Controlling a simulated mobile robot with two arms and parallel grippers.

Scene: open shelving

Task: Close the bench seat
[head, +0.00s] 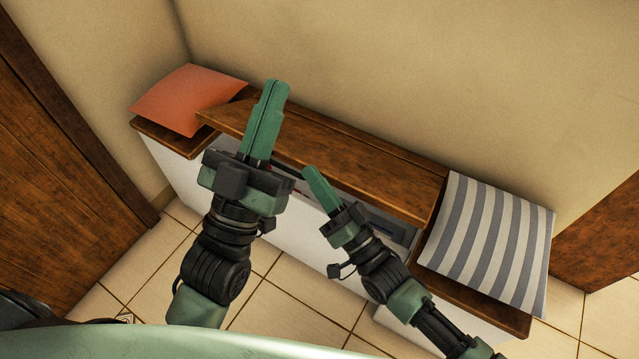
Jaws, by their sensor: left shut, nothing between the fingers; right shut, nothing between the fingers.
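The bench (180,185) has a white body and a brown wooden top, and stands along the wall. Its middle seat lid (350,158) is partly raised, with a dark gap under its front edge. The inside of the bench (390,226) shows only in part below the lid. My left gripper (272,92) is shut and empty, over the left part of the lid in the picture. My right gripper (311,172) is shut and empty, near the lid's front edge. I cannot tell whether either gripper touches the lid.
An orange cushion (190,98) lies on the bench's left end. A grey-and-white striped cushion (488,240) lies on the right end. A wooden door (60,150) is at the left and another brown wooden panel (605,235) at the right. Tiled floor (290,300) lies in front.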

